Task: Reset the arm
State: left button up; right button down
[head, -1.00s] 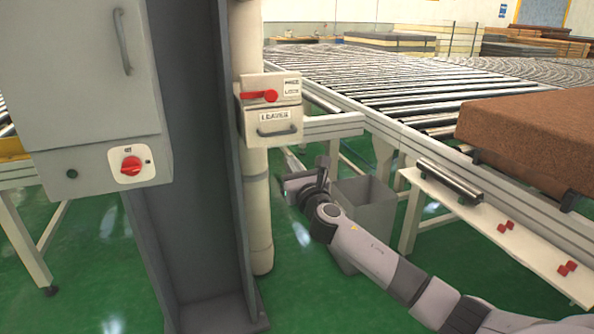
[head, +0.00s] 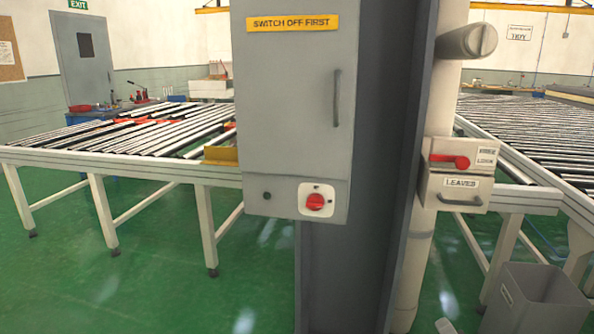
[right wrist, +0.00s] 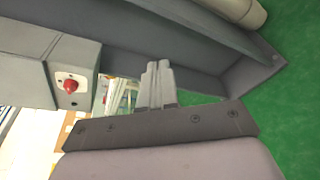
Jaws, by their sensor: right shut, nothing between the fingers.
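My right gripper (right wrist: 158,68) shows in the right wrist view with its fingers together and nothing between them. It points toward the foot of a dark grey column (right wrist: 200,35). In the head view only a small pale part of my right arm shows at the bottom edge, beside the grey bin (head: 535,305). The column also stands in the middle of the head view (head: 345,270). My left gripper is in neither view.
A grey cabinet (head: 285,110) with a red rotary switch (head: 315,202) hangs on the column. A box labelled LEAVES (head: 455,190) with a red lever (head: 450,161) is on the pale pipe. Roller conveyors stand left (head: 130,145) and right (head: 530,130). Green floor (head: 150,290) is open at front left.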

jog(key=s+a+f+m+g+y+p, duration=0.1)
jog(key=s+a+f+m+p, duration=0.1)
jog(key=s+m, duration=0.5)
jog(key=s+a+f+m+g+y+p, duration=0.1)
jog(key=s+a+f+m+g, duration=0.1)
jog(key=s+a+m, duration=0.3)
jog(key=s+a+f+m+g+y+p, duration=0.1)
jog(key=s+a+f+m+g+p, duration=0.1)
jog(key=s+m, duration=0.7)
notch_tip(320, 180, down, 2)
jog(key=s+a, duration=0.1)
jog(key=s, duration=0.2)
jog(key=shift+a+f+m+y+p, duration=0.15)
jog(key=shift+f+m+y+p, duration=0.1)
jog(key=shift+m+y+p, duration=0.05)
